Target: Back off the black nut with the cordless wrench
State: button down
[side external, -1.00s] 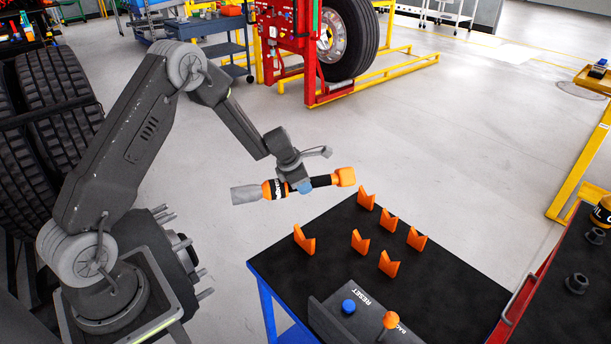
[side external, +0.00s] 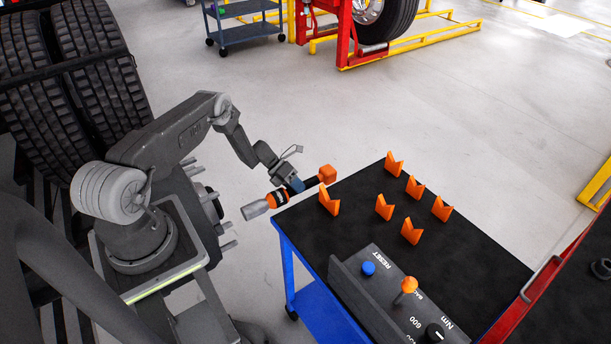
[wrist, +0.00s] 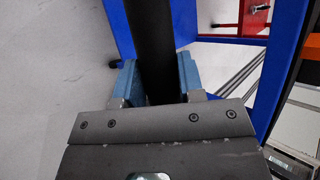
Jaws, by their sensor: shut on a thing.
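The cordless wrench has a grey socket end (side external: 256,208), an orange and black body (side external: 277,198) and an orange block (side external: 327,175) at its other end. My gripper (side external: 295,185) is shut on its black handle, which also shows between the blue fingers in the wrist view (wrist: 157,60). A black nut-like part (side external: 602,268) lies at the right edge, partly cut off.
Several orange notched holders (side external: 384,207) stand empty on the cart. A control box (side external: 400,300) with a blue button and orange-topped lever is at its front. A red-edged bench (side external: 560,290) is at right. A wheel (side external: 385,20) on a red stand is at the back. Open floor lies between.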

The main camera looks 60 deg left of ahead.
aim_at(270, 201)
jog(key=shift+s+a+f, duration=0.2)
jog(key=shift+s+f, duration=0.05)
jog(key=shift+f, duration=0.1)
jog(key=shift+s, duration=0.1)
jog(key=shift+s, duration=2.85)
jog(key=shift+s+d, duration=0.1)
jog(key=shift+s, duration=1.8)
dwell(1.1)
jog(key=shift+w, duration=0.45)
dwell(1.2)
